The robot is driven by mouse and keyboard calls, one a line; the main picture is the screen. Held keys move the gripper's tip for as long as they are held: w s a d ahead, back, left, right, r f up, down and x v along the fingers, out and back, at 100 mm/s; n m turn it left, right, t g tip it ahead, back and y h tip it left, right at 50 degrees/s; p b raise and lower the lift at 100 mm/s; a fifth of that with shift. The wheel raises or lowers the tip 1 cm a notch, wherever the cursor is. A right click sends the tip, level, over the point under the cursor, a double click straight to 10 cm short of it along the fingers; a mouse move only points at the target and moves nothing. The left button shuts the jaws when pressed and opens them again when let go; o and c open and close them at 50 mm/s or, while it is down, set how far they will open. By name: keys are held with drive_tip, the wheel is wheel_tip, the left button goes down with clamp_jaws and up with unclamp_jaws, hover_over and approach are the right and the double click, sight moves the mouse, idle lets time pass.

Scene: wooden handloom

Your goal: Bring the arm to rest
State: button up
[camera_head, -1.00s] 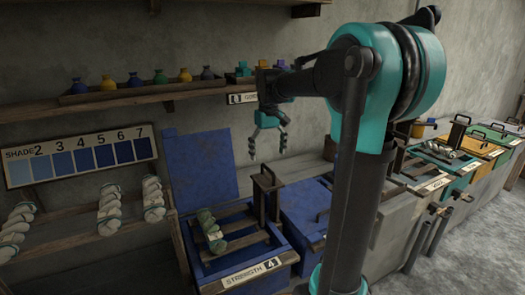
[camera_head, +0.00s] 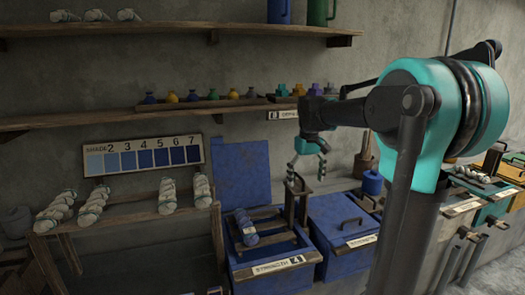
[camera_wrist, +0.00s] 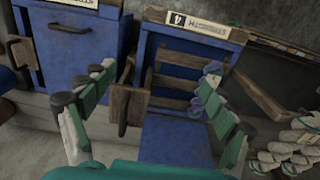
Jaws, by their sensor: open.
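My gripper (camera_head: 306,176) is open and empty, hanging in the air in front of the wall beneath the middle shelf. Its green-padded fingers also show wide apart in the wrist view (camera_wrist: 160,72). A blue twisted skein (camera_head: 246,226) lies on the wooden slats of an open blue vat (camera_head: 292,275) labelled Strength 4. The gripper is above and right of this skein in the head view, apart from it. In the wrist view, the vat's slats (camera_wrist: 190,62) lie beyond the fingers, and one finger partly hides the skein.
A lidded blue vat (camera_head: 350,245) stands right of the open one, with more vats beyond my arm. A shade board (camera_head: 145,156) stands above a rack (camera_head: 125,215) with several pale skeins. The middle shelf (camera_head: 90,120) bears small coloured bottles.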

drive_tip(key=s+d+f+m+t, duration=0.1)
drive_tip(key=s+d+f+t, duration=0.1)
drive_tip(key=s+f, duration=0.9)
drive_tip(key=s+d+f+m+t, duration=0.2)
drive_tip(key=s+f, duration=0.9)
drive_tip(key=shift+m, duration=0.3)
